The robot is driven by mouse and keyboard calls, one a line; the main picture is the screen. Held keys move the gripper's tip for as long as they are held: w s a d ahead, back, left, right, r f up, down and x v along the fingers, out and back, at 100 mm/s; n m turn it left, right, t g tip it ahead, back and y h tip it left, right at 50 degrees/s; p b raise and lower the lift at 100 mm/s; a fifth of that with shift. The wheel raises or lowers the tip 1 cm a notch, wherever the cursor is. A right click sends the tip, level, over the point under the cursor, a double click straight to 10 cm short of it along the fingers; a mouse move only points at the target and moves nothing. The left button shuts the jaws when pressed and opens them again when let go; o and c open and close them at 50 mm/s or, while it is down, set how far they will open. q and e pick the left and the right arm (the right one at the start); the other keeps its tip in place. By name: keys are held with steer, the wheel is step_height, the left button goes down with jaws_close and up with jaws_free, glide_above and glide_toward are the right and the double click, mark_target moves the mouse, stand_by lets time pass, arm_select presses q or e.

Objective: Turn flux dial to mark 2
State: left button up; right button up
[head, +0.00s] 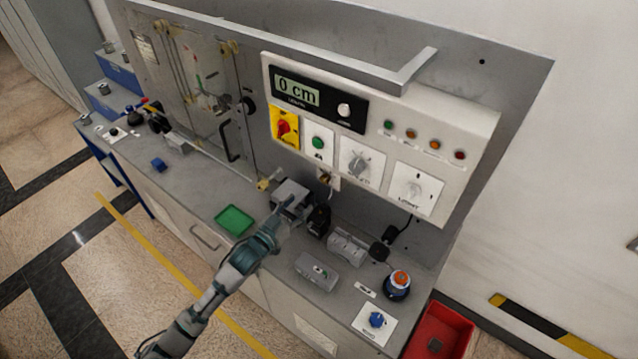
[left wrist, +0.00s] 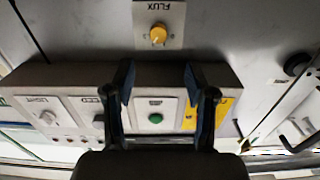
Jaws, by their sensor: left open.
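The flux dial is an orange-yellow knob (left wrist: 158,34) on a pale plate lettered FLUX, upside down at the top of the left wrist view. In the head view it appears as a small yellowish knob (head: 326,178) just below the control panel, partly unclear. The numbered marks and its pointer are too small to read. My left gripper (left wrist: 158,78) is open and empty, its two dark fingers apart, with the dial beyond the fingertips. In the head view the left gripper (head: 284,214) is over the bench, below the dial and apart from it. My right gripper is not in view.
The control panel (head: 480,125) has a "0 cm" display, a red knob on yellow, a green button and grey dials. On the bench are a green tray (head: 235,220), grey blocks (head: 316,272), an orange-topped button (head: 398,284) and a blue knob (head: 376,320). A red bin (head: 440,335) stands right.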

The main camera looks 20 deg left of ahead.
mark_target(323, 181)
arm_select(q)
steer(key=p+x, duration=0.1)
steer(key=x, duration=0.9)
steer(key=shift+w+d, duration=0.15)
steer(key=shift+d, duration=0.05)
steer(key=shift+w, duration=0.4)
